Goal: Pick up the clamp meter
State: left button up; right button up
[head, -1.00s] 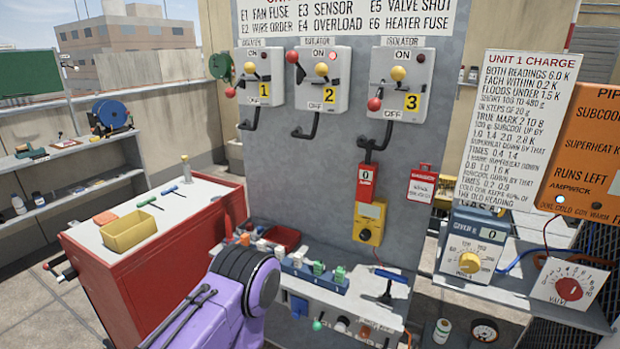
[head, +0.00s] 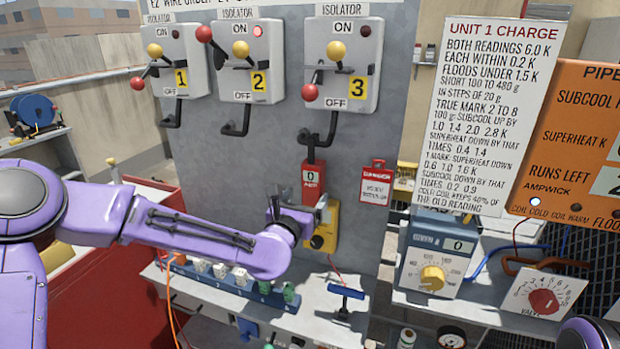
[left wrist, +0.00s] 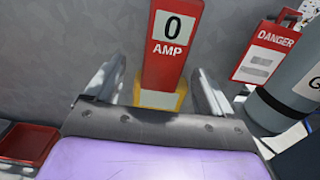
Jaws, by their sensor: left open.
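The clamp meter (head: 313,180) is on the grey panel below isolator 3. It has a red upper part with a 0 AMP display and a yellow lower body with a black dial. My left gripper (head: 296,208) is at its left side and front, hiding part of the yellow body. In the left wrist view the clamp meter (left wrist: 172,48) stands between the two open fingers of my left gripper (left wrist: 160,82), with gaps on both sides. The gripper's base hides the meter's lower end. My right gripper is not in view.
A red danger tag (head: 376,184) hangs right of the meter. Isolator 3 (head: 340,65) and its bent pipe are above. A shelf with a blue strip of small parts (head: 225,283) and a blue-handled tool (head: 346,291) lies below. A blue scale unit (head: 437,255) stands at right.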

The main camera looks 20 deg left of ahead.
aim_at(311, 191)
pick_arm(q)
jog(key=w+p, duration=0.2)
jog(key=w, duration=0.1)
jog(key=w+p, duration=0.1)
jog(key=w, duration=0.1)
jog(key=shift+w+d+r, duration=0.2)
jog(key=shift+d+r, duration=0.2)
jog(key=shift+w+f, duration=0.2)
jog(key=shift+w, duration=0.25)
jog(key=c, duration=1.3)
jog(key=shift+a+r+b, duration=0.1)
jog(key=shift+r+b, duration=0.25)
jog(key=shift+r, duration=0.2)
notch_tip(311, 191, up, 2)
jog(key=shift+r+b, duration=0.2)
jog(key=shift+b, duration=0.35)
jog(key=s+b, duration=0.5)
jog(key=s, duration=1.3)
jog(key=shift+a, duration=0.35)
